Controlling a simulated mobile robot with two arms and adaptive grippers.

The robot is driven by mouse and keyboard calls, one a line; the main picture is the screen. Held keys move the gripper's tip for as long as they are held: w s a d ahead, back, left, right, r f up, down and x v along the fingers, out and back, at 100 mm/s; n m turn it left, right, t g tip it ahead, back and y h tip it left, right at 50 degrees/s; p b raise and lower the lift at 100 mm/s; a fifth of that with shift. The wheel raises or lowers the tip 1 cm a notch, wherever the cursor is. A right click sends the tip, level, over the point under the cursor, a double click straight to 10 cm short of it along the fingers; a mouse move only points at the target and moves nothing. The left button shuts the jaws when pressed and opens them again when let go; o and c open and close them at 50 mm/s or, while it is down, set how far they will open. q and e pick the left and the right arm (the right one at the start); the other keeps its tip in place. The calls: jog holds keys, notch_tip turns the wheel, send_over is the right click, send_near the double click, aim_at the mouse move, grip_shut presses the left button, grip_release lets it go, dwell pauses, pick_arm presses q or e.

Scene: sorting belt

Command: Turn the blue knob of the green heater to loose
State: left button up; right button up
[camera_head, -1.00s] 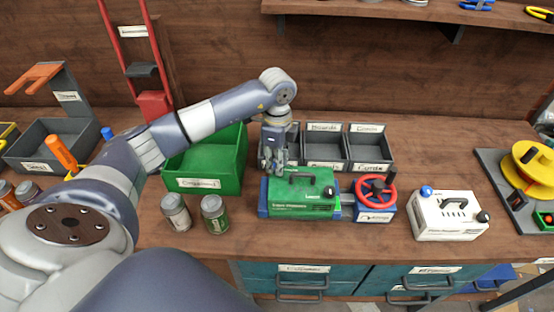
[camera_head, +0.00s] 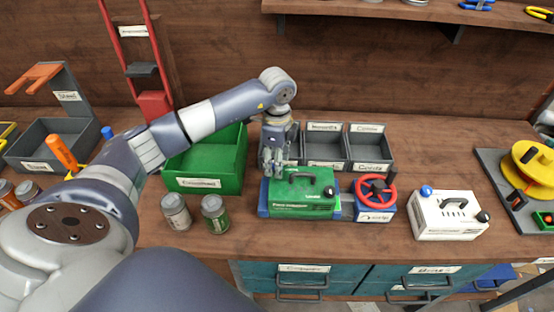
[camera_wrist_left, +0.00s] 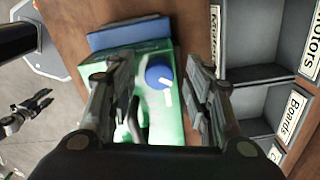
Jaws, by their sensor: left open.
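The green heater (camera_head: 312,205) stands on the bench with its black handle on top. It also shows in the left wrist view (camera_wrist_left: 160,118). Its round blue knob (camera_wrist_left: 160,74) with a white pointer line shows in the left wrist view; in the head view my gripper hides it. My left gripper (camera_head: 272,172) points down over the heater's left end. In the left wrist view its open fingers (camera_wrist_left: 158,62) stand on either side of the knob, with gaps visible. I cannot read the heater's small markings.
A blue box with a red wheel (camera_head: 376,205) stands right of the heater, then a white box (camera_head: 449,220) with a blue knob. A green bin (camera_head: 212,184) and two cans (camera_head: 215,216) stand left. Grey labelled bins (camera_head: 369,151) stand behind.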

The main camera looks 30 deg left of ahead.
pick_arm(q)
notch_tip(320, 180, up, 12)
dwell(0.5)
dwell(0.5)
